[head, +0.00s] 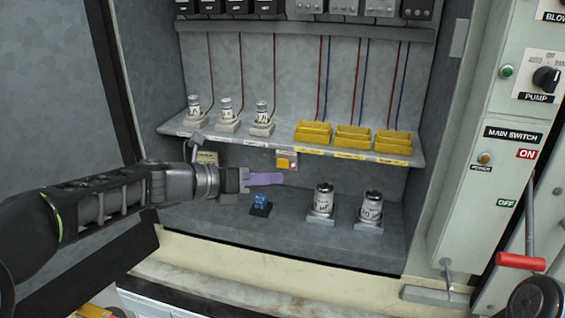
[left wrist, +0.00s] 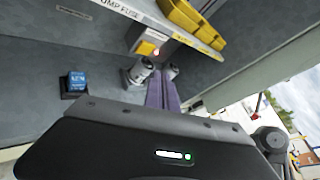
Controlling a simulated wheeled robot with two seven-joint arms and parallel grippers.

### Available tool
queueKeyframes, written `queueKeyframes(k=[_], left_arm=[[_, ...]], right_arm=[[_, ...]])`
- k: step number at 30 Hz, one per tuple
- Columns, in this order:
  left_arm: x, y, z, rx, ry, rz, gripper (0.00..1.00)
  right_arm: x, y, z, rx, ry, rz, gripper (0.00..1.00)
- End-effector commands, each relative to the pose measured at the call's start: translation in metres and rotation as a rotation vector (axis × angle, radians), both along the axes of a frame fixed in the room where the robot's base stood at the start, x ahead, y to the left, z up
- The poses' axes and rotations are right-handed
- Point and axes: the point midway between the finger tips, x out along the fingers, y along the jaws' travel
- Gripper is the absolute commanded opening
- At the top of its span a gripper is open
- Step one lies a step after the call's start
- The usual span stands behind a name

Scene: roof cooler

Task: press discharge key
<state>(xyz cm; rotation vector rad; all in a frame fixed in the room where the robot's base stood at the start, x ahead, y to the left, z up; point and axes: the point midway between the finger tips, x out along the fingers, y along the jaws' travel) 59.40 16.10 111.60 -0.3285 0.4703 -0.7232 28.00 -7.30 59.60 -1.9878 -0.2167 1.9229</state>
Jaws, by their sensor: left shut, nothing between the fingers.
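A small box with a yellow-orange face (head: 286,161) is mounted under the front edge of the shelf; it looks like the discharge key, but its label is unreadable. In the left wrist view this box (left wrist: 143,40) shows a lit red spot at its lower right. My left gripper (head: 267,179) reaches in from the left, its purple fingers shut and empty. The fingertips appear just below the box in the head view, with a gap. In the left wrist view the fingers (left wrist: 161,92) point inward, below the box. My right gripper is not visible.
The shelf (head: 285,146) holds three fuses and three yellow trays (head: 352,137). Below stand a blue block (head: 260,202) on a dark base and two metal cylinders (head: 323,199). The right panel has a red-handled lever (head: 520,261). The cabinet floor's front is clear.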

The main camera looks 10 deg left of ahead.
Motion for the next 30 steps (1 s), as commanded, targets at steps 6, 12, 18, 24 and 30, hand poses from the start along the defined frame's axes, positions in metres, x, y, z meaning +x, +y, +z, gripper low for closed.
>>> queueKeyframes(k=[6,12,18,24,30], left_arm=[[0.022,-0.002,0.002,0.0,0.0,-0.002,0.0],[0.028,-0.002,0.0,0.001,-0.001,0.0,0.0],[0.028,-0.002,0.0,0.001,-0.001,0.0,0.0],[0.028,-0.002,0.0,0.001,-0.001,0.0,0.0],[0.028,-0.002,0.0,0.001,-0.001,0.0,0.0]], right_arm=[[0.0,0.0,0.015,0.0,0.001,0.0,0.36],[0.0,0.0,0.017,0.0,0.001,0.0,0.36],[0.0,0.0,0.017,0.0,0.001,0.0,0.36],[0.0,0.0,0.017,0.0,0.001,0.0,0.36],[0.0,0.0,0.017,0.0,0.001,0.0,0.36]])
